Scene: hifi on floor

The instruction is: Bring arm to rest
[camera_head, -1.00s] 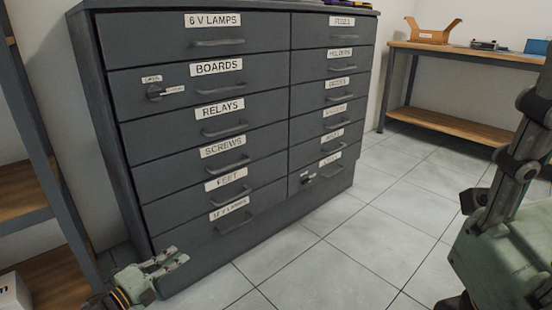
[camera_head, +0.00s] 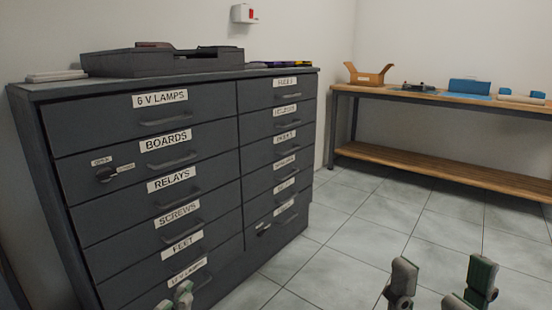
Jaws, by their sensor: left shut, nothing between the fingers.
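My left gripper (camera_head: 175,297) shows at the bottom edge, in front of the lowest left drawer of the grey cabinet (camera_head: 244,190). Only its fingertips are in view. They are shut with nothing held. My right gripper (camera_head: 443,275) stands at the bottom right over the tiled floor. Its fingers point up and are spread wide, with nothing between them. The rest of both arms is out of view. All visible cabinet drawers look closed.
A grey tray-like box (camera_head: 162,60) lies on the cabinet top. A wooden workbench (camera_head: 450,98) stands along the back wall, with an open cardboard box (camera_head: 369,75) and blue items on it. The tiled floor (camera_head: 370,220) between is clear.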

